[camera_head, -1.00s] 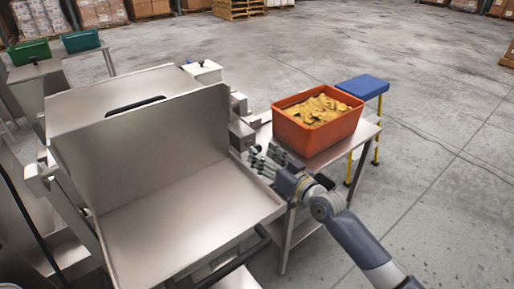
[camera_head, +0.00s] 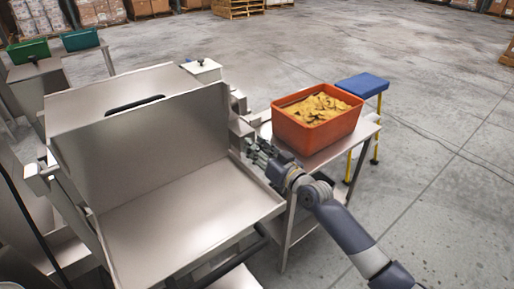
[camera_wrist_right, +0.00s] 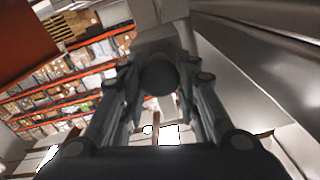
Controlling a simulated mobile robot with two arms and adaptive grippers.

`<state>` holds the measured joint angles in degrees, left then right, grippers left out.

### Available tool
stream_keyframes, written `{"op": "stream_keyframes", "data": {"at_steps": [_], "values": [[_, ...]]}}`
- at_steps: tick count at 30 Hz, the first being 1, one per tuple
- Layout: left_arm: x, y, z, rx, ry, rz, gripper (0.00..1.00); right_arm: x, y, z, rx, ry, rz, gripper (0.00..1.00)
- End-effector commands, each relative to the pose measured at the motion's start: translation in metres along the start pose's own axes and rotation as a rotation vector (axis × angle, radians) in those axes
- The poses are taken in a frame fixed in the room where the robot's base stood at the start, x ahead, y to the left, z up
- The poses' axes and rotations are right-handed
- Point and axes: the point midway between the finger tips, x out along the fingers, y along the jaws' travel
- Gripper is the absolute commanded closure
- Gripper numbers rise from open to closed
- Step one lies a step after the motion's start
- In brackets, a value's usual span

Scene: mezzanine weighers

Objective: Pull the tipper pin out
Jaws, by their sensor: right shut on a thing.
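The steel tipper (camera_head: 170,215) fills the left and middle of the head view, with a tall back plate and a flat tray. My right gripper (camera_head: 256,151) is at the tipper's right side, beside a grey block (camera_head: 240,128). In the right wrist view, my right gripper (camera_wrist_right: 160,78) is shut on the dark round knob of the tipper pin (camera_wrist_right: 158,74). The knob sits between the fingers, in front of a grey block (camera_wrist_right: 158,38). The pin's shaft is hidden behind the knob. My left gripper is not in view.
An orange crate (camera_head: 292,128) of yellow pieces stands on a steel table (camera_head: 335,152), close to the right of my right gripper. A blue-topped stool (camera_head: 363,85) stands behind it. Open floor lies to the right.

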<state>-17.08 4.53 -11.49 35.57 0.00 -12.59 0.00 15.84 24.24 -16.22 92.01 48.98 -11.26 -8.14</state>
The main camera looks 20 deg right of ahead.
Motion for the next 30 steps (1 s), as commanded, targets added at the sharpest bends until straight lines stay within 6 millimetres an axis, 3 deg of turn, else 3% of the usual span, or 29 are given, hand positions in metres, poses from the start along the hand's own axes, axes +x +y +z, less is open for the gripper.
{"op": "stream_keyframes", "data": {"at_steps": [8,15,16,18,30], "values": [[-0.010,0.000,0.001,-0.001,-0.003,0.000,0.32,-0.027,0.000,0.000,-0.002,-0.004,0.001,1.00],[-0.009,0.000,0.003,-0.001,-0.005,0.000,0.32,-0.028,0.000,0.001,0.000,-0.002,0.000,1.00],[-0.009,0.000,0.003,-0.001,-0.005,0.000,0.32,-0.028,0.000,0.001,0.000,-0.002,0.000,0.68],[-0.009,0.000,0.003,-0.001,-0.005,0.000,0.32,-0.028,0.000,0.001,0.000,-0.003,0.000,0.52],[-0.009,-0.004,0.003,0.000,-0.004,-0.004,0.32,-0.030,0.000,0.001,0.000,-0.001,0.000,0.49]]}}
